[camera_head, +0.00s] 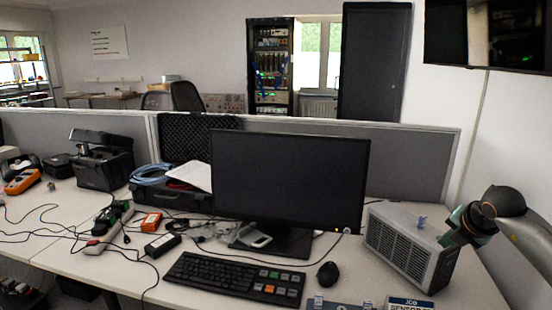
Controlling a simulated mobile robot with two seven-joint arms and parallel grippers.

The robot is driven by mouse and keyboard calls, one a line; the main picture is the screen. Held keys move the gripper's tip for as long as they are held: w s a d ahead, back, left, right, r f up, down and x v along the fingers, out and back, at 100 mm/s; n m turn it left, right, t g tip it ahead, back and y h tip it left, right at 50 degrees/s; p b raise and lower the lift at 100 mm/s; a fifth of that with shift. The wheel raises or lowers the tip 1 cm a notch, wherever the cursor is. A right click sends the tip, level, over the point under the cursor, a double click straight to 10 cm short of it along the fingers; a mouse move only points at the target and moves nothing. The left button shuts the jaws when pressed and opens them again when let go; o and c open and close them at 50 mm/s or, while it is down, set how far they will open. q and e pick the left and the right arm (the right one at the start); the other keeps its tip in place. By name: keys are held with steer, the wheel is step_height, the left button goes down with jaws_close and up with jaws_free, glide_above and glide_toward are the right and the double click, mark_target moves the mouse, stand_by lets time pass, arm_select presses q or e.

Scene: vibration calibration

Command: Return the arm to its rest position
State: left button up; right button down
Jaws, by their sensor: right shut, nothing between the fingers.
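My right arm comes in from the right edge. My right gripper (449,240) is at its end, dark and small in the picture, by the right side of a grey vented box (402,255). The gripper is shut with nothing held. Its fingertips show in front of the box's top right edge, and I cannot tell whether they touch it. A small blue piece (421,222) sits on top of the box, to the left of the gripper and apart from it. My left gripper is not in view.
A monitor (288,180) stands mid-desk behind a keyboard (235,280) and a mouse (327,274). A label card (408,304) and small blue parts lie at the front edge. Cables and a black case (103,165) fill the left. Desk right of the box is clear.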

steer(key=s+a+f+n+y+p, duration=0.15)
steer(key=a+f+y, duration=0.25)
steer(key=a, duration=0.5)
steer(key=s+a+f+n+y, duration=0.1)
steer(key=s+a+f+y, duration=0.2)
steer(key=a, duration=0.6)
steer(key=s+a+m+t+y+p, duration=0.2)
steer(key=s+a+m+y, duration=0.35)
steer(key=a, duration=0.75)
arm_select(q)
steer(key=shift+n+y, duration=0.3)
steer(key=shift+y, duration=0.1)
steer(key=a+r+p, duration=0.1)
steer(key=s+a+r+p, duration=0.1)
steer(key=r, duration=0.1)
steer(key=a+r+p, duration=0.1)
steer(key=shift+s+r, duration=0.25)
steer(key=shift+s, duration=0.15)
arm_select(e)
steer(key=s+d+f+m+h, duration=0.3)
steer(key=s+f+m+h, duration=0.1)
steer(key=s+f+m, duration=0.6)
steer(key=s+d+f+m+h, duration=0.4)
steer(key=s+f+m, duration=0.6)
steer(key=s, duration=0.4)
steer(key=shift+s+d+m+h, duration=0.2)
steer(key=shift+s+m+h, duration=0.15)
steer(key=shift+h, duration=0.3)
